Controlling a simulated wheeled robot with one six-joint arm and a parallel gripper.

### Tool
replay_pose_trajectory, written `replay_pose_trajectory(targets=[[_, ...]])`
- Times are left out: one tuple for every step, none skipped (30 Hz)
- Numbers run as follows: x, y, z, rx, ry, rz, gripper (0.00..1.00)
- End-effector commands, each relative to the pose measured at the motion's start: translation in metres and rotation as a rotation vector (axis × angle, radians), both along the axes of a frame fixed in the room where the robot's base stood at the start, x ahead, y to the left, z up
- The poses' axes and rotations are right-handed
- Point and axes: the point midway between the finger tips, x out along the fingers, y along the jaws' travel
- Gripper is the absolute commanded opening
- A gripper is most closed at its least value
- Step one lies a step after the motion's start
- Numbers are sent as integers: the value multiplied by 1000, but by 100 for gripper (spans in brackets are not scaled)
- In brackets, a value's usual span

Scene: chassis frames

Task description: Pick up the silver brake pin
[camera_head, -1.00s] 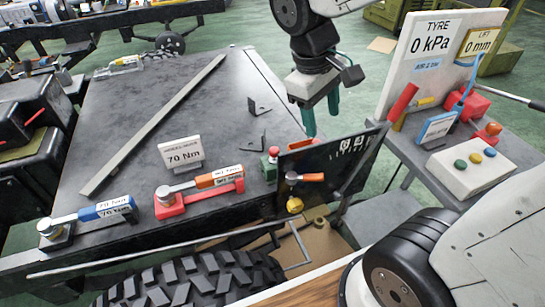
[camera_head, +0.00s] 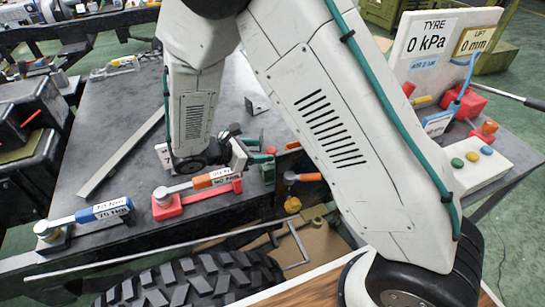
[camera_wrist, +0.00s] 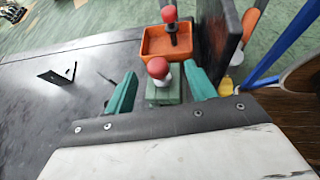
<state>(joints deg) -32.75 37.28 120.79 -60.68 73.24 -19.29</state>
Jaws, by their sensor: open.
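In the wrist view, a silver pin (camera_wrist: 164,82) with a round red knob stands upright in a small green block (camera_wrist: 165,96). My gripper (camera_wrist: 161,72) is open, its green fingers on the left and right of the pin with gaps on both sides. The pin is not held. In the head view my gripper (camera_head: 258,160) is low over the workbench near its right edge, and the red knob (camera_head: 271,150) shows just beyond the fingers. My arm hides much of the bench there.
An orange tray (camera_wrist: 152,45) holding another red-knobbed dark piece lies just beyond the green block. A dark upright panel (camera_wrist: 222,35) stands close on the right. Black brackets (camera_wrist: 62,76) lie to the left. Torque wrenches (camera_head: 105,211) lie along the bench's front.

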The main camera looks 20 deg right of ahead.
Motion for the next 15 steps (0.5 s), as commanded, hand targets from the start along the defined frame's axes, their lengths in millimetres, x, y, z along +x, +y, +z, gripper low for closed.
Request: replay_pose_trajectory(targets=[[1, 2, -4, -33, 11, 36, 55], [2, 3, -4, -47, 13, 51, 55], [3, 2, -6, -61, 15, 66, 55], [4, 1, -7, -67, 17, 74, 55], [5, -1, -8, -72, 18, 78, 55], [6, -4, -9, -75, 18, 80, 55], [6, -7, -11, -76, 19, 81, 55], [7, -11, -12, -76, 19, 81, 55], [8, -15, -14, -75, 19, 80, 55], [9, -18, -15, -74, 18, 79, 55], [10, -21, -17, -73, 18, 79, 55], [11, -25, -19, -73, 17, 79, 55], [12, -28, -20, -74, 17, 79, 55], [12, -32, -22, -74, 18, 77, 55], [14, -37, -26, -74, 19, 77, 55]])
